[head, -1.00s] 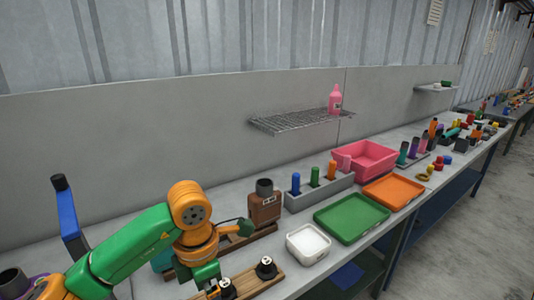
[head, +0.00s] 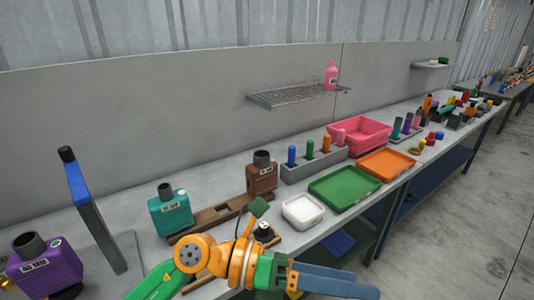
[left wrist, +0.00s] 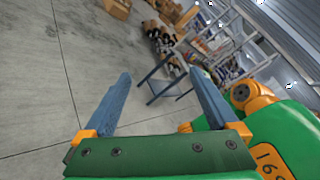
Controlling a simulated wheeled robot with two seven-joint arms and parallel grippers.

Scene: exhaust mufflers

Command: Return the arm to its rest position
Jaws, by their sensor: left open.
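My left arm comes in from the lower left of the head view, its green and orange links bent over the front of the bench. My left gripper (head: 362,284) points right, past the bench's front edge, with its blue fingers empty. The left wrist view shows the two blue fingers (left wrist: 158,72) wide apart with nothing between them, pointing out over the floor. My right gripper is in neither view.
A purple muffler (head: 45,267), a teal muffler (head: 170,214) and a brown muffler (head: 262,178) stand on the bench. A white tray (head: 303,211), green tray (head: 345,192) and orange tray (head: 388,164) lie to the right. Open floor (head: 450,240) lies beyond the bench.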

